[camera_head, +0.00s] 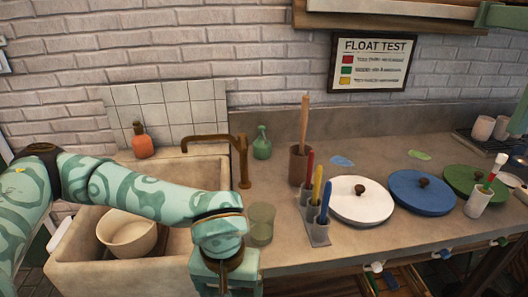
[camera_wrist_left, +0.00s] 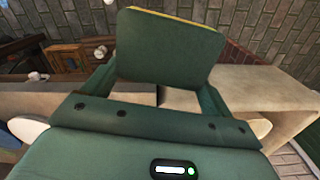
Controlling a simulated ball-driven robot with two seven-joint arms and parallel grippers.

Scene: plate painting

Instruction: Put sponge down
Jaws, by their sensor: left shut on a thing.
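The sponge (camera_wrist_left: 168,46) is a dark green block with a thin yellow edge, seen large in the left wrist view. My left gripper (camera_wrist_left: 158,88) is shut on it, with the fingers at its two sides. In the head view my left arm reaches across the sink, and the gripper body (camera_head: 226,270) points down at the bottom edge, in front of the counter (camera_head: 290,262). The fingertips and sponge do not show there. My right gripper cannot be made out in either view.
The sink (camera_head: 75,264) holds a cream bowl (camera_head: 127,236). A translucent green cup (camera_head: 261,222) stands close beside my left gripper. A brush holder (camera_head: 318,233), a white lidded plate (camera_head: 360,203), a blue one (camera_head: 421,193) and a green one (camera_head: 470,184) line the counter.

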